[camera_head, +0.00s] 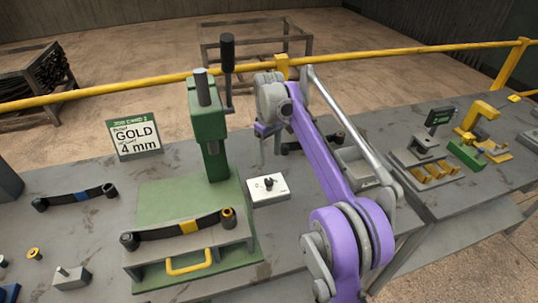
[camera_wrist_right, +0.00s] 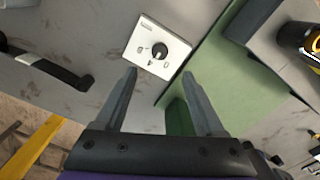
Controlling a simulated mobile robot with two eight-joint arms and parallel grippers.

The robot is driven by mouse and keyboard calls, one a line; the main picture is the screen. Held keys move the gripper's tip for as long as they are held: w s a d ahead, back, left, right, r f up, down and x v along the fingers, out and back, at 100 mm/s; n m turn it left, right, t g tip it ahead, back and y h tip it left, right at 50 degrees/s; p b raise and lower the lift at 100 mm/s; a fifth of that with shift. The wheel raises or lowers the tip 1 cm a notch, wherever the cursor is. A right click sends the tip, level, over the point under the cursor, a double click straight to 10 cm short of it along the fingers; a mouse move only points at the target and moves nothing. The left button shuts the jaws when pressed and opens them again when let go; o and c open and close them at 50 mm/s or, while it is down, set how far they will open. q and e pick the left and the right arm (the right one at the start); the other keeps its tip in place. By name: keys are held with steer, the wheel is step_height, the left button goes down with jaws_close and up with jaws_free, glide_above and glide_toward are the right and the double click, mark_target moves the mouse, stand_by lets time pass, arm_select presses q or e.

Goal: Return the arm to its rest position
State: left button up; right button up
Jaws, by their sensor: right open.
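My right arm (camera_head: 325,150), purple and grey, reaches up over the bench from the lower right. My right gripper (camera_wrist_right: 160,74) is open and empty, its two dark fingers apart. In the wrist view its fingertips appear just short of a white box with a black dial (camera_wrist_right: 158,47). In the head view this dial box (camera_head: 268,190) sits on the bench beside the green press (camera_head: 208,130), and the gripper is above and behind it, partly hidden by the arm. I cannot tell the exact height of the fingers. My left gripper is not in view.
The green press stands left of my arm, with a leaf spring with a yellow band (camera_head: 188,228) on its fixture. A job card (camera_head: 134,137) reads gold, 4 mm. A yellow rail (camera_head: 130,88) runs behind. Yellow and green fixtures stand right.

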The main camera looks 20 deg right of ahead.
steer(key=s+r+m+t, duration=0.2)
steer(key=s+m+t, duration=0.1)
steer(key=s, duration=1.2)
steer(key=s+f+m+t, duration=0.1)
steer(key=s+f, duration=0.5)
steer(key=s, duration=0.3)
steer(key=s+f+m+t, duration=0.1)
steer(key=s+f, duration=0.5)
steer(key=s, duration=0.4)
steer(key=shift+s+d+m+t, duration=0.2)
steer(key=shift+s+m+t, duration=0.05)
steer(key=shift+m+t, duration=0.05)
